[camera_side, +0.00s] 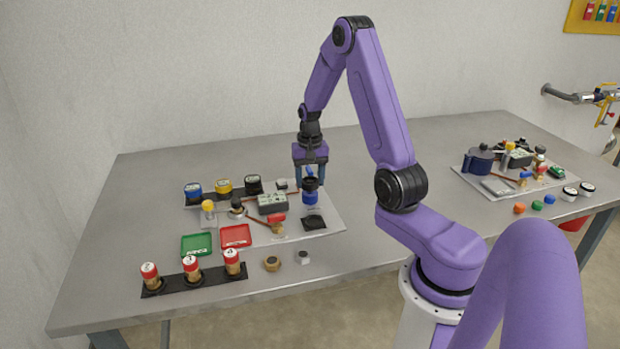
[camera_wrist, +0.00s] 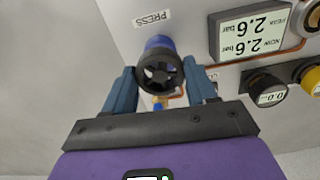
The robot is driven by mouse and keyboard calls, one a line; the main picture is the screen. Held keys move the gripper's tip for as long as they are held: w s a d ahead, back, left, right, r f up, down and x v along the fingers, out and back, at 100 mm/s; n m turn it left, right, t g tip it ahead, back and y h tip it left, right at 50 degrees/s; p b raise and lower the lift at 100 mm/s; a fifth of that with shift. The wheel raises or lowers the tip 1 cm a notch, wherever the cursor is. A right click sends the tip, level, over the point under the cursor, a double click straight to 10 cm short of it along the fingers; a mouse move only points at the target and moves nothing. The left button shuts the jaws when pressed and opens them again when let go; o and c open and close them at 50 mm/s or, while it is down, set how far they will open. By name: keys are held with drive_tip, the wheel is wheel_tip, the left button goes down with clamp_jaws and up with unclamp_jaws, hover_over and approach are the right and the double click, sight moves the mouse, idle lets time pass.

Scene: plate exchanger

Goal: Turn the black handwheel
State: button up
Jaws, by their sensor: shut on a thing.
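The black handwheel (camera_wrist: 160,71) is a small spoked wheel on top of a blue cylindrical body (camera_wrist: 157,42), beside a label reading PRESS. In the side view the handwheel (camera_side: 311,183) sits on the blue body (camera_side: 310,197) at the right part of the near light panel. My gripper (camera_side: 311,180) points down over it. In the wrist view my gripper (camera_wrist: 160,68) has one blue-grey finger on each side of the wheel and is shut on it. The exact contact of the fingertips is partly hidden.
A grey display box (camera_wrist: 250,34) reads 2.6 bar and stands close beside the wheel. Black (camera_wrist: 266,89) and yellow (camera_wrist: 311,78) gauges are near it. Green (camera_side: 196,245) and red (camera_side: 235,236) trays lie to the front left. A second panel (camera_side: 520,195) stands at the right.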

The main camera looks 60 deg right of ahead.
drive_tip(key=m, duration=0.4)
drive_tip(key=shift+m, duration=0.4)
drive_tip(key=m, duration=0.4)
drive_tip(key=shift+w, duration=0.1)
drive_tip(key=m, duration=0.5)
drive_tip(key=shift+m, duration=1.8)
drive_tip(key=o, duration=1.1)
drive_tip(key=shift+c, duration=0.2)
drive_tip(key=shift+r, duration=0.1)
